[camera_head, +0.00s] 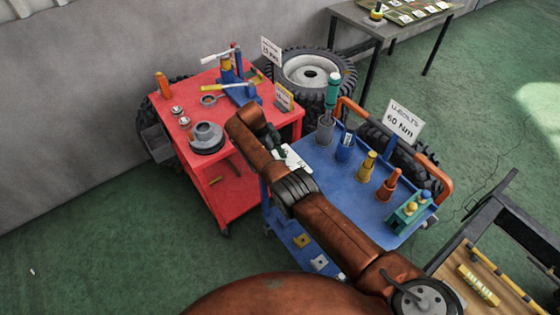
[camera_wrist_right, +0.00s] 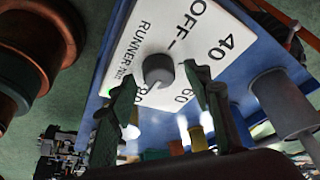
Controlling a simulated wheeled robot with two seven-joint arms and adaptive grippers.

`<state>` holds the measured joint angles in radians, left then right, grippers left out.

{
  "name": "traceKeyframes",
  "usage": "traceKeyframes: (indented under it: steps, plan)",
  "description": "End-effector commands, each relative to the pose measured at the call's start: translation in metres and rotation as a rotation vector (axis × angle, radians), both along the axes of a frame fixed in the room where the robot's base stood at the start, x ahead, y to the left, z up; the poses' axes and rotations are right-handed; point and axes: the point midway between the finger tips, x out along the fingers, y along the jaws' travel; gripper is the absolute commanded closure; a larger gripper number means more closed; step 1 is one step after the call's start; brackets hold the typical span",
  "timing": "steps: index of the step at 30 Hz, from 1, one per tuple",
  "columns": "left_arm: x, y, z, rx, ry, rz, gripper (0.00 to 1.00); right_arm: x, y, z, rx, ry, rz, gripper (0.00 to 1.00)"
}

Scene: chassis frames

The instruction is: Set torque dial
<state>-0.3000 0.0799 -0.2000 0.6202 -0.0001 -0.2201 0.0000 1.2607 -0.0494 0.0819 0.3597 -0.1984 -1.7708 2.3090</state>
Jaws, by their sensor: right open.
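The torque dial's grey knob (camera_wrist_right: 158,70) sits on a white panel (camera_wrist_right: 205,40) with OFF, 40, 60 and a partly hidden mark at the lower left. A pale pointer line on the knob seems to face the lower left, away from 60. My right gripper (camera_wrist_right: 160,80) is open, its green fingers on either side of the knob; I cannot tell whether they touch it. In the head view, my right gripper (camera_head: 268,140) is over the left end of the blue cart, beside the white panel (camera_head: 294,158). My left gripper is out of view.
A sign reading "U-BOLTS 60 Nm" (camera_head: 403,122) stands on the blue cart (camera_head: 335,195). Coloured sockets, including a yellow one (camera_head: 367,167), stand there. A red cart (camera_head: 225,165) with tools is at the left.

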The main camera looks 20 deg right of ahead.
Motion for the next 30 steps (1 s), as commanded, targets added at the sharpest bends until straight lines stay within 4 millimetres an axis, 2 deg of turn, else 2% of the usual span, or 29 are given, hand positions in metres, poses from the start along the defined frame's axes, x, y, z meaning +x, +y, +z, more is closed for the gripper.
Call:
traceKeyframes:
  steps: [8,16,21,30]
  plan:
    - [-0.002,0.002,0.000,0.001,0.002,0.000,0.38,0.002,0.003,0.007,0.000,-0.002,0.002,0.54]
    - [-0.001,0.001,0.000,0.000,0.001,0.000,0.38,0.009,0.018,0.048,0.000,-0.003,0.002,0.54]
    - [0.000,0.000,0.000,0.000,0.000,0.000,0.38,0.012,0.024,0.064,-0.001,0.000,0.000,0.54]
    - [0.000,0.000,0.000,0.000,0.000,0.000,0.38,0.013,0.026,0.069,0.000,0.000,-0.001,0.54]
